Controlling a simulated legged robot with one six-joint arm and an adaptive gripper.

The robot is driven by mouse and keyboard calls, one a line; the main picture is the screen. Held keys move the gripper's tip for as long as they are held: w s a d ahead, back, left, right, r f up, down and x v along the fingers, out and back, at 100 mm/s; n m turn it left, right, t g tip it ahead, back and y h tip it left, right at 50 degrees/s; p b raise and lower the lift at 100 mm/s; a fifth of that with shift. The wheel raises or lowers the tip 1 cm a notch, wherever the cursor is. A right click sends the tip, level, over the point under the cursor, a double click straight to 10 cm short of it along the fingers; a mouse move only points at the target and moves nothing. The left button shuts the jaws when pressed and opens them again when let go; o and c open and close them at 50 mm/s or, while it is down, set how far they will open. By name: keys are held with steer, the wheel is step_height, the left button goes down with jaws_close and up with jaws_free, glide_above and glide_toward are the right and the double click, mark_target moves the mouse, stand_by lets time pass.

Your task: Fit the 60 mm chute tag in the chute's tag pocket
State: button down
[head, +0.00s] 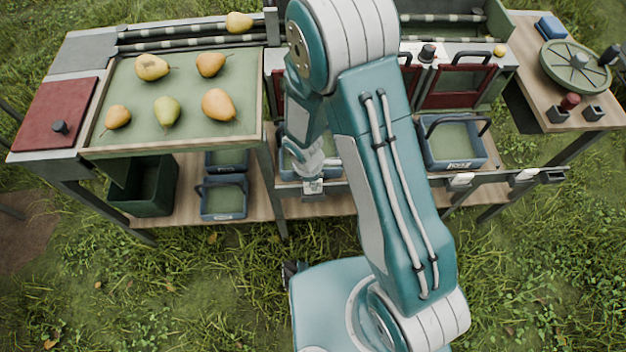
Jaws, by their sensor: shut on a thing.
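My gripper (312,178) points down at the front rail of the stand, below the middle chute, left of my large arm link. It is small here and partly hidden by my wrist. It is shut on the chute tag, but the tag's own outline cannot be told apart at this size. A pale holder-like piece (313,188) shows on the rail right at the gripper. I cannot tell whether the tag is inside a pocket, touching it or apart from it.
Similar pale holders (461,180) sit along the rail (490,181) to the right. A blue-grey crate (452,167) stands behind it. Several pears (218,104) lie on a green tray (190,137) at left. A round turntable (578,66) is at right. Grass in front is open.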

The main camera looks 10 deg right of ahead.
steer(key=shift+f, duration=1.3)
stand_by(0.4)
steer(key=c, duration=0.6)
jaws_free()
steer(key=o, duration=0.5)
steer(key=shift+c, duration=0.2)
steer(key=shift+r, duration=3)
